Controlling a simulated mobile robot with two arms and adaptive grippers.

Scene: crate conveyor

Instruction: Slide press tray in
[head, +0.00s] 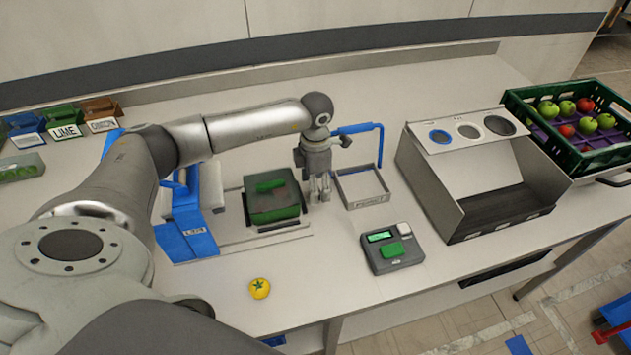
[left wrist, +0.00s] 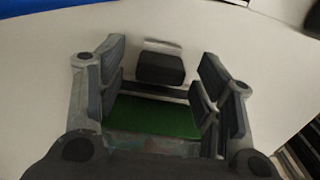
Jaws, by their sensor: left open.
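A dark green block-like tray (head: 273,210) with a brighter green piece on top sits on dark rails beside the blue-and-white press (head: 187,215). My left gripper (head: 319,190) points down just right of this tray, its fingers apart. In the left wrist view my open left gripper (left wrist: 160,85) has a dark block (left wrist: 160,68), perhaps a handle, ahead between its fingers. A green surface (left wrist: 155,117) shows nearer, between the finger bases. I cannot tell whether the fingers touch the block. My right gripper is not in view.
A small open grey tray (head: 362,190) with a blue frame stands close right of my gripper. A grey scale (head: 393,248) and a yellow fruit (head: 259,288) lie in front. A sorting box (head: 425,190) and a fruit crate (head: 575,165) stand right. Bins (head: 65,123) are at left.

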